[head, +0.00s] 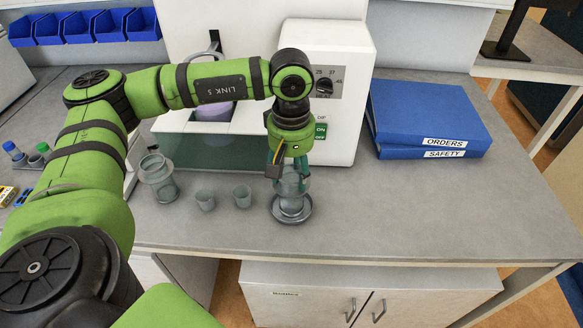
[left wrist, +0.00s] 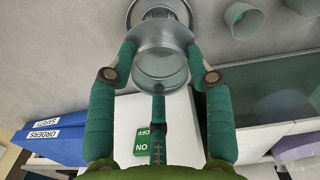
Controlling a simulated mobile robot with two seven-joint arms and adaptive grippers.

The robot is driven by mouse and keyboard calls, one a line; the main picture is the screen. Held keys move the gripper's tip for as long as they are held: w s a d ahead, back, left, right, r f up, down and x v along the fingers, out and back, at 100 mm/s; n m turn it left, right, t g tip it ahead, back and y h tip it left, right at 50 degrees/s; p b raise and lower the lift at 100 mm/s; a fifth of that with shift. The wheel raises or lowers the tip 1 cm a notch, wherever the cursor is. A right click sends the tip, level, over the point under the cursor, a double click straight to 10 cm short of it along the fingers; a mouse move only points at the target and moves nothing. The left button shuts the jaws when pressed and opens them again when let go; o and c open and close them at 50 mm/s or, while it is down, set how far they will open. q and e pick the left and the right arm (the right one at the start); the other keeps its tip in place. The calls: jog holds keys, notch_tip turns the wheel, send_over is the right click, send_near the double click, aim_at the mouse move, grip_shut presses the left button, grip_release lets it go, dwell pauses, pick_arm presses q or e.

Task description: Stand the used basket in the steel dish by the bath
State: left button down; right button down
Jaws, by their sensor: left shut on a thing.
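The used basket (head: 291,187), a grey see-through cylinder with a wide rim, is upright between the green fingers of my left gripper (head: 288,165). The left wrist view shows the fingers of my left gripper (left wrist: 160,75) on either side of the basket rim (left wrist: 161,69). The round steel dish (head: 306,210) is under the basket on the bench. The basket's lower end lies within the dish's outline; I cannot tell whether it touches the bottom. The white bath (head: 347,50), with a dial and a green button, stands just behind. My right gripper is not in view.
Blue binders (head: 428,112) lie at the right. The bench's front edge (head: 350,257) is close. The bench right of the dish is clear.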

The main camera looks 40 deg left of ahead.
pick_arm(q)
jog(key=shift+f, duration=0.15)
jog(key=c, duration=0.5)
grip_release()
jog(key=shift+r, duration=0.35)
jog(key=shift+r+b, duration=1.55)
jog(key=shift+r, duration=4.35)
